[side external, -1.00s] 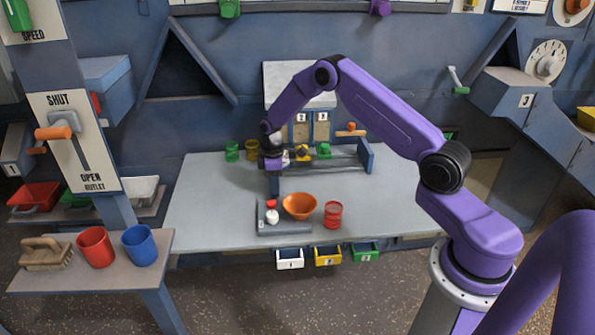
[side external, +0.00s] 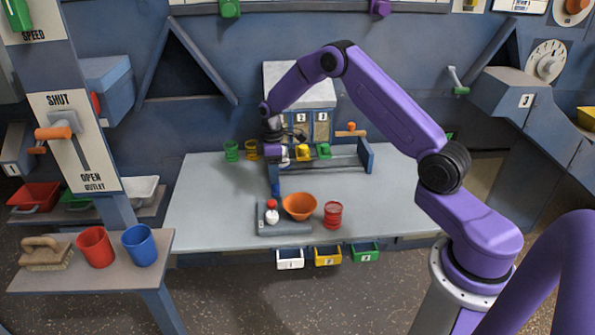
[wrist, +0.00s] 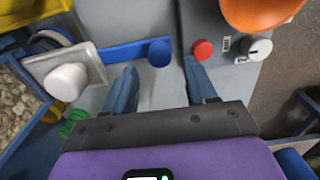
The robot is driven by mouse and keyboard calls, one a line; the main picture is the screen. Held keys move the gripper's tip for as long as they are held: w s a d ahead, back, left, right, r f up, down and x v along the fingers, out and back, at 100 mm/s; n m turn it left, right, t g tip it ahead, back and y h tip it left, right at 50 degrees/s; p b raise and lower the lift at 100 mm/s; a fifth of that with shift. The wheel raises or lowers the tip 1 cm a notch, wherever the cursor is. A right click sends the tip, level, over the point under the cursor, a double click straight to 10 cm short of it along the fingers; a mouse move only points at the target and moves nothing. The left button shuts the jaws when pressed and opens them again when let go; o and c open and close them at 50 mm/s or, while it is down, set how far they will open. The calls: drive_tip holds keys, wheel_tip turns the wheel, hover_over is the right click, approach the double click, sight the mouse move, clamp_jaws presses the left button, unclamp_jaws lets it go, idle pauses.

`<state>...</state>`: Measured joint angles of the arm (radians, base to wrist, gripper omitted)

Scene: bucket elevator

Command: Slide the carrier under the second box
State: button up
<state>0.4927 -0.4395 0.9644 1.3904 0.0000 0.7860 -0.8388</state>
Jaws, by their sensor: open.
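What looks like the carrier has a blue bar (wrist: 122,51) ending in a round blue knob (wrist: 159,52) in the wrist view. The bar runs left toward a grey and blue ring-shaped part, partly hidden by a white plate with a white knob (wrist: 67,78). My gripper (wrist: 160,64) is open and empty, its fingertips just short of the blue knob, one to either side in the picture. In the side view my gripper (side external: 275,172) is above the table at the left end of the rail frame. Boxes marked 2 (side external: 300,130) and 3 (side external: 321,125) stand behind it.
Yellow (side external: 303,152) and green (side external: 324,151) knobs stand right of my gripper. Green and yellow cups (side external: 232,149) stand left.

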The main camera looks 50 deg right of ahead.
wheel_tip(320, 180, up, 7)
idle(0.8)
drive_tip(key=shift+r, duration=0.1)
